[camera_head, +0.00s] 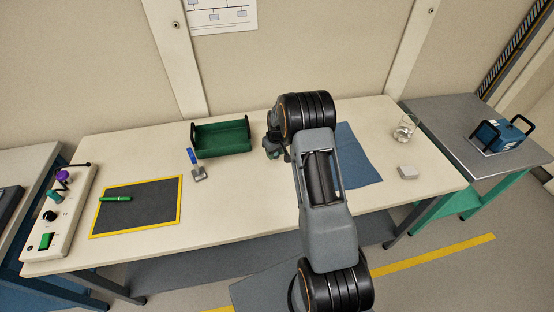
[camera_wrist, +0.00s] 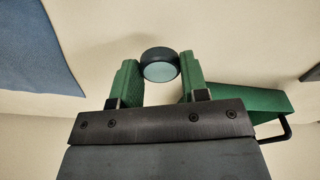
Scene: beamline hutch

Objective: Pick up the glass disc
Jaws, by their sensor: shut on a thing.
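The glass disc (camera_wrist: 160,71) shows in the wrist view as a small round piece with a pale, glassy face and a dark rim. It sits between the tips of my gripper's two green fingers (camera_wrist: 160,74), which are shut on it. The pale table top (camera_wrist: 105,20) lies behind it; I cannot tell whether the disc touches it. In the head view my gripper (camera_head: 272,149) is over the middle of the table, partly behind my own arm, and I cannot make out the disc there.
A green tray (camera_head: 222,152) with black handles stands just left of my gripper; it also shows in the wrist view (camera_wrist: 255,104). A blue cloth (camera_head: 355,160) lies to the right.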

